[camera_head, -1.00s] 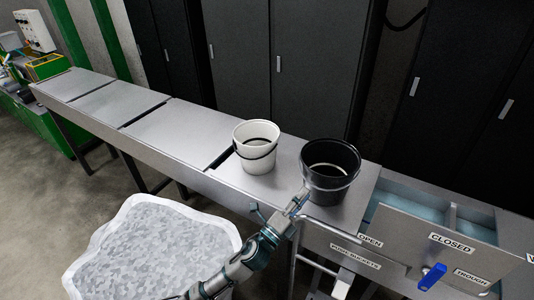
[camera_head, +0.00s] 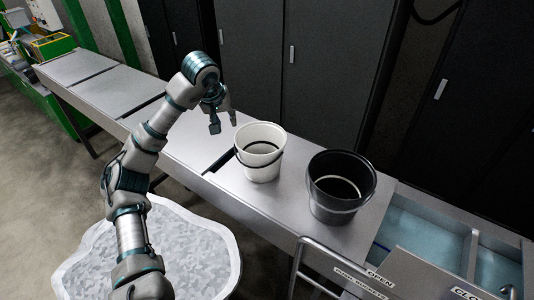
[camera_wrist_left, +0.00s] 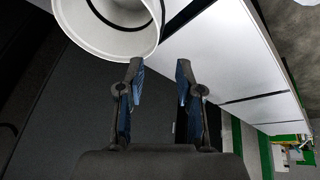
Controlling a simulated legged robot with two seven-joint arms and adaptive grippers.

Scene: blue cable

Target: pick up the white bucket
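The white bucket (camera_head: 260,158) stands upright on the metal counter, with a dark handle around its side. In the left wrist view the white bucket (camera_wrist_left: 118,38) shows at the top, just beyond and left of the fingertips. My left gripper (camera_head: 224,122) is above the counter, a little left of and behind the bucket's rim, apart from it. In the left wrist view my left gripper (camera_wrist_left: 159,72) is open, with nothing between its two fingers. My right gripper is not in view.
A black bucket (camera_head: 340,187) stands on the counter right of the white one. A sink trough (camera_head: 425,235) with labelled panels lies at right. Dark cabinets (camera_head: 320,65) line the wall behind. A large white bag (camera_head: 190,262) of pale pieces stands in front.

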